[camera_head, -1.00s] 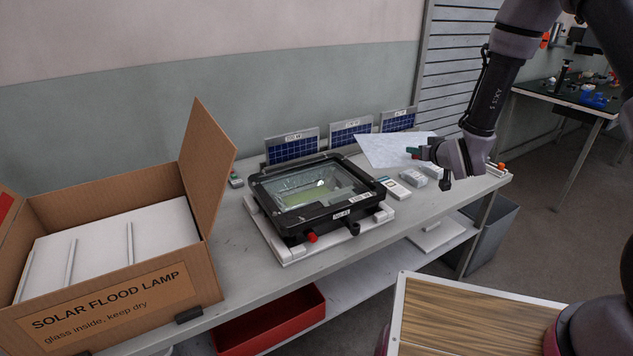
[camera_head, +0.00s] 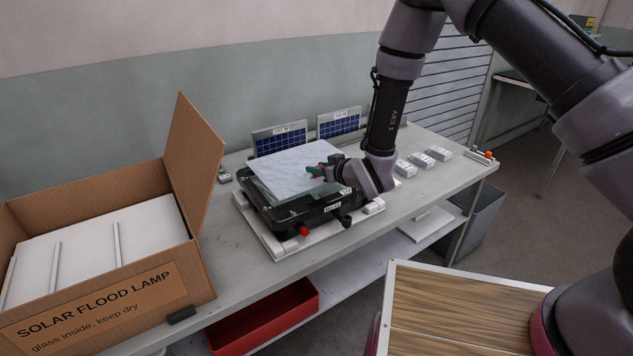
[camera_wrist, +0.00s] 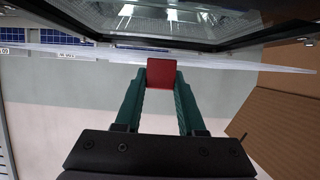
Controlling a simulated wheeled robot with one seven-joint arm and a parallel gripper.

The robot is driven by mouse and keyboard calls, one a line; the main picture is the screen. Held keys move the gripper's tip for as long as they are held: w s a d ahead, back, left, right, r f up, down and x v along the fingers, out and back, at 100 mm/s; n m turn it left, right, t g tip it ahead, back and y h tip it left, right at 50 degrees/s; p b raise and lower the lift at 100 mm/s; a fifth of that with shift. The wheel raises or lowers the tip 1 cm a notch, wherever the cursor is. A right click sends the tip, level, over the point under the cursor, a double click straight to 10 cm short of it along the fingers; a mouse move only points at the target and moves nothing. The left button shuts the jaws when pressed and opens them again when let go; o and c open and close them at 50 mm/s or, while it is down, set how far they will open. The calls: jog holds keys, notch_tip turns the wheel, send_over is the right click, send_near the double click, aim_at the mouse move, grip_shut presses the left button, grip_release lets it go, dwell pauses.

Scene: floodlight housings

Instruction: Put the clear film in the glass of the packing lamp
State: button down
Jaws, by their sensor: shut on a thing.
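The clear film (camera_head: 290,168) is a thin, pale, translucent sheet. My gripper (camera_head: 318,171) is shut on its right edge and holds it over the packing lamp (camera_head: 328,207). The lamp is a black floodlight housing lying on a white fixture, and the sheet hides most of its glass. In the wrist view the film (camera_wrist: 225,62) shows edge-on as a thin pale strip, apart from the lamp's black frame (camera_wrist: 240,38). The green fingers of my gripper (camera_wrist: 160,75) reach to the strip, with a red piece between their tips.
An open cardboard box (camera_head: 110,300) with white dividers stands at the left, its flap raised. Small solar panels (camera_head: 280,140) stand behind the lamp. Several small white boxes (camera_head: 422,159) lie at its right. A red bin (camera_head: 262,318) is below the bench (camera_head: 215,240).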

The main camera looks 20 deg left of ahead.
aim_at(319, 191)
jog(key=shift+f, duration=2.35)
jog(key=shift+f, duration=0.1)
jog(key=c, duration=0.5)
grip_release()
